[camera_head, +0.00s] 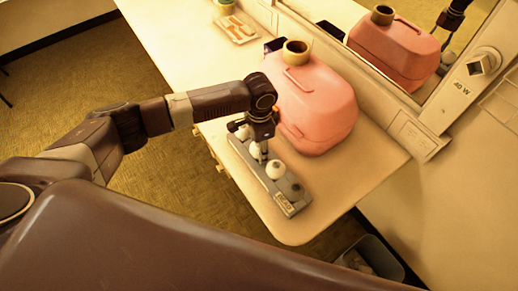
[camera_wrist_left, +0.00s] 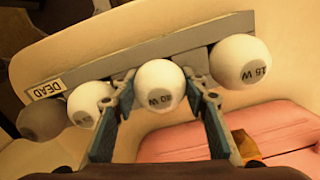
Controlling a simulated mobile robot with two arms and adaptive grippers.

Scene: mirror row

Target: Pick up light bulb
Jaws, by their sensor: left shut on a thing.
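A grey rack (camera_head: 271,184) holds a row of round bulbs near the table's front edge. My left gripper (camera_head: 261,154) points down over the row. In the left wrist view its two fingers (camera_wrist_left: 160,94) are shut on the white middle bulb (camera_wrist_left: 160,84), whose printed wattage ends in "0 W" with an unclear first digit. A larger bulb (camera_wrist_left: 240,62) marked "15 W" stands to its right. A white bulb (camera_wrist_left: 86,104) and a dark grey bulb (camera_wrist_left: 42,118) by the "DEAD" label stand to its left. I cannot tell whether the held bulb is clear of the rack.
A pink case (camera_head: 314,105) with a tape roll (camera_head: 296,52) on top stands close behind the gripper. A mirror and a wall panel marked "40 W" (camera_head: 461,87) are behind it. A bin (camera_head: 371,257) stands below the table's right edge.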

